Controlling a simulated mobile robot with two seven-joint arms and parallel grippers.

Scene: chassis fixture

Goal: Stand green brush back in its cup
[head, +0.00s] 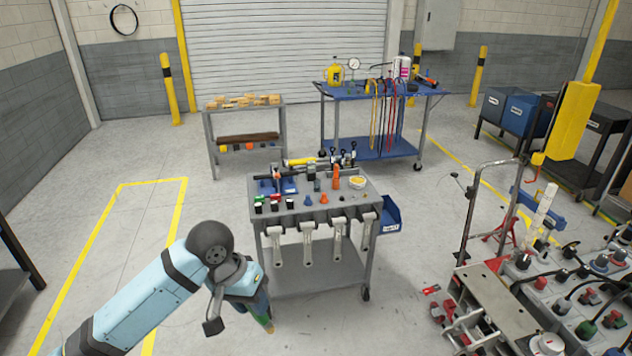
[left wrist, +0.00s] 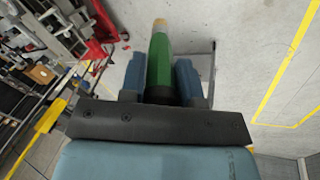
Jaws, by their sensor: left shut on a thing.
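My left gripper (head: 255,300) is in front of the grey tool cart's left front corner, pointing down over the floor. In the left wrist view my left gripper (left wrist: 160,75) is shut on the green brush, with one blue finger on each side. The green brush (left wrist: 159,60) has a tapered green body and a tan tip that points away from the wrist. I cannot make out the brush's cup for certain in either view. My right gripper is not in view.
The grey tool cart (head: 320,218) carries sockets, an orange item (head: 336,176) and a small white tub (head: 357,183) on top. Several wrenches (head: 308,243) hang on its front. A blue bin (head: 389,217) hangs on its right side. Floor left of the cart is clear.

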